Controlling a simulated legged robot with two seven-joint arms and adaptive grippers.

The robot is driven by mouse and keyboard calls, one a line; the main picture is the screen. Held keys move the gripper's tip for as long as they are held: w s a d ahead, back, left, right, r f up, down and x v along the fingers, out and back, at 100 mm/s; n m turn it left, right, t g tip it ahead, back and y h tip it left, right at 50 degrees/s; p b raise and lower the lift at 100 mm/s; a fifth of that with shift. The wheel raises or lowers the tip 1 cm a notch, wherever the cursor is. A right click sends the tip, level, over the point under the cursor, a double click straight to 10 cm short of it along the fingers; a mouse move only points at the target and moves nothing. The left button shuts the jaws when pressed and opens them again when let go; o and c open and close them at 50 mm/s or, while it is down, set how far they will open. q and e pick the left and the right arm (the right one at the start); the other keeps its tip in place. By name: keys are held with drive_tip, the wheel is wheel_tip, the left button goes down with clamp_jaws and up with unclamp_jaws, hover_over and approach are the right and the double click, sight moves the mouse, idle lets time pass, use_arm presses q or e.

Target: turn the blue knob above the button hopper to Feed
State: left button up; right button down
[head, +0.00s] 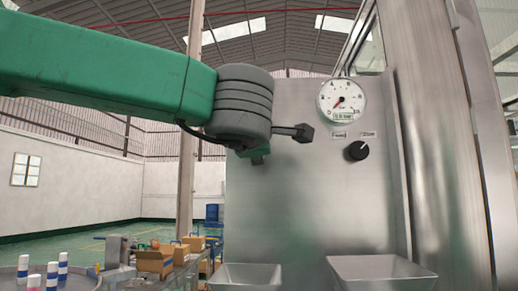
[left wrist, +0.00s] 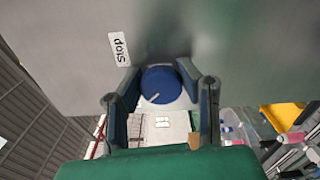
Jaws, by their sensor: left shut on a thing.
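The blue knob (left wrist: 160,82) sits on a metal panel in the left wrist view, between the two fingers of my left gripper (left wrist: 160,92). The gripper is shut on it. A light pointer mark shows on the knob's lower part. Two metal hoppers show below the panel, a left one (head: 245,277) and a right one (head: 380,270). My right gripper is in neither view.
A round gauge (head: 342,99) and a black knob (head: 357,150) are on the panel to the right. A dark hexagonal piece (head: 304,133) on a short rod is right of my arm. Cardboard boxes (head: 154,262) and white-and-blue cans (head: 63,266) stand lower left.

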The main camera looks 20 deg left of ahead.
use_arm(q)
drive_tip(key=o, duration=0.9)
drive_tip(key=shift+d+f, duration=0.1)
drive_tip(key=shift+f, duration=0.35)
drive_tip(key=o, duration=0.3)
drive_tip(key=shift+s+r, duration=0.1)
drive_tip(key=shift+s, duration=0.05)
drive_tip(key=shift+s+r, duration=0.15)
drive_tip(key=shift+s, duration=0.05)
drive_tip(key=v, duration=1.2)
drive_tip(key=shift+a, duration=0.2)
